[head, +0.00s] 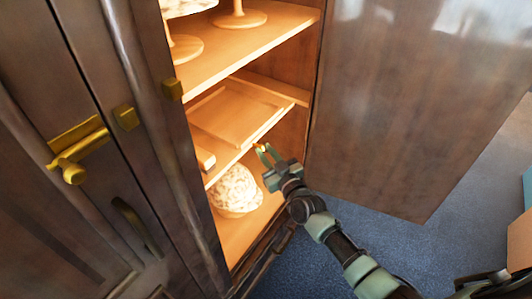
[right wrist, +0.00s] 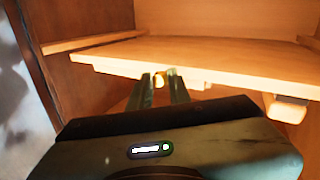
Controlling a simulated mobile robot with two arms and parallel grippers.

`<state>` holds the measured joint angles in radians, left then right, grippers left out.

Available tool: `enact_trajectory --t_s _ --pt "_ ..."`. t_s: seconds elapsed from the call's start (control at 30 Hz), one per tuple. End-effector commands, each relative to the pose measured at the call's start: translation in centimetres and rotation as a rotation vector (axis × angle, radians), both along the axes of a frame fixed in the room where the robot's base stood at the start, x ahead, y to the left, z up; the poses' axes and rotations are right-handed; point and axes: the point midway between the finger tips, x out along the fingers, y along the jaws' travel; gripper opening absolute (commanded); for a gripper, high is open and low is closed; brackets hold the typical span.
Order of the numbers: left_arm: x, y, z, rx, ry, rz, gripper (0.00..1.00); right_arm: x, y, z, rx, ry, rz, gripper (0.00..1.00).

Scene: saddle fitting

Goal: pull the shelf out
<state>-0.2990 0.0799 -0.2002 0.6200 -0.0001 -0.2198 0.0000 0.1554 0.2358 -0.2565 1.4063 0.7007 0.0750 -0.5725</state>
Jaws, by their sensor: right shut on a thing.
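The wooden shelf (head: 228,118) is at middle height inside the lit cabinet, with a raised rim; its front edge also shows in the right wrist view (right wrist: 220,70). A small brass knob (right wrist: 158,80) is at its front, under the edge in the right wrist view. My right gripper (head: 265,151) is at the shelf's front edge, right of its middle. Its fingers (right wrist: 166,84) are shut on the knob, one on each side. The fingers hide part of the knob. My left gripper is not in view.
A cabinet door (head: 410,100) stands open on the right; a closed one with a brass latch (head: 78,148) is on the left. A patterned round object (head: 236,190) sits below the shelf. Wooden stands (head: 240,17) are on the upper shelf. Blue carpet (head: 315,265) lies clear in front.

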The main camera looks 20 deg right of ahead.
Motion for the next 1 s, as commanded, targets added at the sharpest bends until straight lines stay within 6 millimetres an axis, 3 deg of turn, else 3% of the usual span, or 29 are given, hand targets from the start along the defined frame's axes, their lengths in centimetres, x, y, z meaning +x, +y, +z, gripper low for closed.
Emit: enact_trajectory --t_s 1.0 --pt "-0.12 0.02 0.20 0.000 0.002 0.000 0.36 -0.56 -0.35 -0.18 -0.002 0.005 0.001 0.00"
